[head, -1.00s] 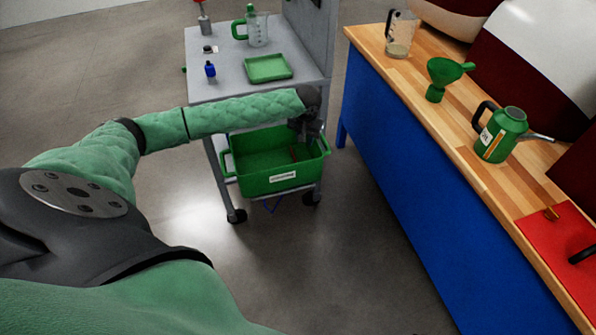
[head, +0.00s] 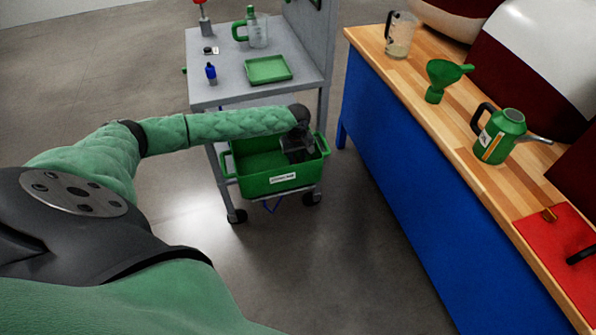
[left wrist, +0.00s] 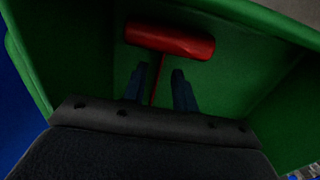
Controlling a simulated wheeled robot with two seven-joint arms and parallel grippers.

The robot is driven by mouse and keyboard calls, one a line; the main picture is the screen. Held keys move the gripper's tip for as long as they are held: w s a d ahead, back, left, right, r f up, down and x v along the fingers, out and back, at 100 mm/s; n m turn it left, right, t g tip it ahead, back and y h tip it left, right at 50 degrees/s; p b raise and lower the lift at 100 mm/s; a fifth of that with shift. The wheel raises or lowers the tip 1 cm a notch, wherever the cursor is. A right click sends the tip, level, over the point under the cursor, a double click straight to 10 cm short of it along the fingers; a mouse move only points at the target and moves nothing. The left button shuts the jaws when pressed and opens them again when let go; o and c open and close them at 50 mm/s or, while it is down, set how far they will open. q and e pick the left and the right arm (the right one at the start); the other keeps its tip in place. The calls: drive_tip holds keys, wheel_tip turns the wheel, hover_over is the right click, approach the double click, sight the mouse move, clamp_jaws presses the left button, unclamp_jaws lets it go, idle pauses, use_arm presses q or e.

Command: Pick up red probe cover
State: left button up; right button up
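A red cylinder with a thin red stem (left wrist: 170,41), seemingly the red probe cover, lies inside the green bin (left wrist: 75,45) in the left wrist view. My left gripper (left wrist: 159,72) is open, its two dark fingers pointing at the cylinder with the stem between them. I cannot tell whether they touch it. In the head view my left gripper (head: 298,150) reaches down into the right part of the green bin (head: 268,184) and hides the red piece. My right gripper is not in view.
The bin sits on the lower shelf of a grey cart. The cart top (head: 225,75) is just above my forearm and bears a green tray (head: 268,69), a blue bottle (head: 211,75) and a jug (head: 257,33). A blue workbench (head: 395,150) stands close on the right.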

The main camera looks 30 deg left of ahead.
use_arm(q)
drive_tip(key=shift+f, duration=1.65)
clamp_jaws()
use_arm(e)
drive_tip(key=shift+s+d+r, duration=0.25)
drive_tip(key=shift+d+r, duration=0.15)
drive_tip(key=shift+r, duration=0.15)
use_arm(q)
drive_tip(key=shift+r, duration=0.15)
drive_tip(key=shift+r, duration=0.3)
wheel_tip(320, 180, up, 8)
drive_tip(key=shift+b, duration=0.5)
drive_tip(key=shift+r, duration=0.55)
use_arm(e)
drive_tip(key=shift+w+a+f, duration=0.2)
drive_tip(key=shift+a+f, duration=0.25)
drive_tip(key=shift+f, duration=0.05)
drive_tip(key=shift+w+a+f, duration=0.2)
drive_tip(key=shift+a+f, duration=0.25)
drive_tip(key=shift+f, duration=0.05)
